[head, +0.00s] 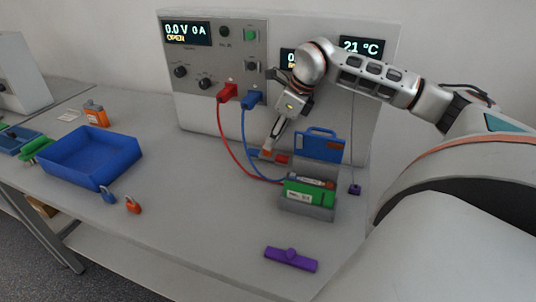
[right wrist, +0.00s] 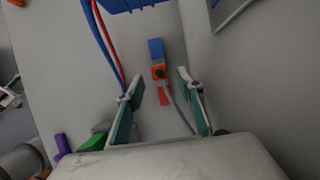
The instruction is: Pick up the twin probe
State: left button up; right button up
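What I take to be the twin probe (right wrist: 158,72) lies on the bench in the right wrist view, with a blue end, an orange middle, a red tip and a grey cable. Whether the fingertips touch the bench is unclear. My left gripper is not in view.
The cycler (head: 215,75) stands behind, its red lead (head: 222,135) and blue lead (head: 244,135) running close to my gripper. A blue tray (head: 92,173) is left.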

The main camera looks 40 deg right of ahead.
aim_at(268, 152)
jog(key=x, duration=0.5)
jog(key=shift+f, duration=0.1)
jog(key=shift+c, duration=0.5)
grip_shut()
